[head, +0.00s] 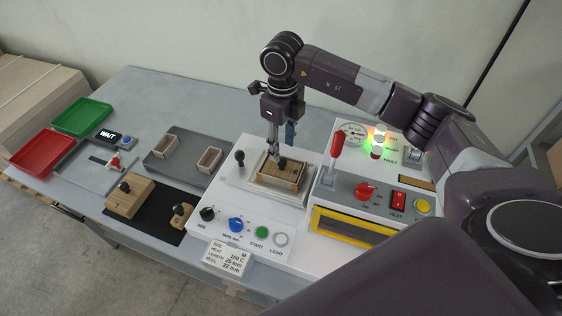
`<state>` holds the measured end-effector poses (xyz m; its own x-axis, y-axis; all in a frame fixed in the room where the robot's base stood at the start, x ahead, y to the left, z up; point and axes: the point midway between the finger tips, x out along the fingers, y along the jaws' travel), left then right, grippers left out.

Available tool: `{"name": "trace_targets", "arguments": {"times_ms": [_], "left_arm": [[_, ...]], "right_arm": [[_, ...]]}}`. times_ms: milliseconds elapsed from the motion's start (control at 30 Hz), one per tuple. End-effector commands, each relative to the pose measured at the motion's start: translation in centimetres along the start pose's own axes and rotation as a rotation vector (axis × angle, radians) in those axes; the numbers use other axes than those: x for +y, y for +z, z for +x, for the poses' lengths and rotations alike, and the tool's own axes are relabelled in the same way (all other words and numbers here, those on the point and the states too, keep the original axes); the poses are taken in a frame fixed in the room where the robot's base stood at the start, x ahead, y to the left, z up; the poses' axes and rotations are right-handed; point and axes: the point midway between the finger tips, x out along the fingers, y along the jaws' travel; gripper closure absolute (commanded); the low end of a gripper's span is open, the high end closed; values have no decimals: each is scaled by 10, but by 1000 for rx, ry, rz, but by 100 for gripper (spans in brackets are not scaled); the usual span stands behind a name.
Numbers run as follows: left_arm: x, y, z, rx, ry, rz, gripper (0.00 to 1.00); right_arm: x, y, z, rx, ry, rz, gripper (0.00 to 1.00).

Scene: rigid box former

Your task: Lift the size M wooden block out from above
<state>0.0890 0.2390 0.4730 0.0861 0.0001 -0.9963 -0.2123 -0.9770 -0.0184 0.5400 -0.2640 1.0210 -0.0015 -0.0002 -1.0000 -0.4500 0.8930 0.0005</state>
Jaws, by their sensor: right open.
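The size M wooden block (277,179) sits in the square opening of the white former machine (232,186), with a dark round knob on top. My right gripper (280,155) points straight down over it, its open fingers at the height of the knob. I cannot tell whether the fingers touch the knob. The lower part of the block is hidden in the opening. My left gripper is not in view.
Wooden blocks marked L (128,198) and S (180,216) lie on a black mat at left. A grey tray (184,163) holds two small boxes. A red-levered heating unit (378,170) stands close right of the block. Green (83,117) and red (45,151) trays are far left.

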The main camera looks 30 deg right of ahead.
Motion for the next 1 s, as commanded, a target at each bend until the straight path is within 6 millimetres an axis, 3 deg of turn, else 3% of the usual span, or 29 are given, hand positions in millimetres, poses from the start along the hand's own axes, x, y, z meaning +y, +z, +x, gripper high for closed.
{"name": "trace_targets", "arguments": {"times_ms": [100,200,333,567,767,1000], "left_arm": [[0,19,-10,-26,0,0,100],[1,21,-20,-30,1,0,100],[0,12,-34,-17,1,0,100],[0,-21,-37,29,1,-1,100],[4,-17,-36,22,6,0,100],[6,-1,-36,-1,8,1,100]], "right_arm": [[0,-1,11,2,1,2,59],[1,-1,20,3,1,1,59],[3,-1,38,4,1,0,59],[2,0,62,0,0,0,59],[2,1,63,-1,-1,0,59],[2,0,62,0,-1,0,86]]}}
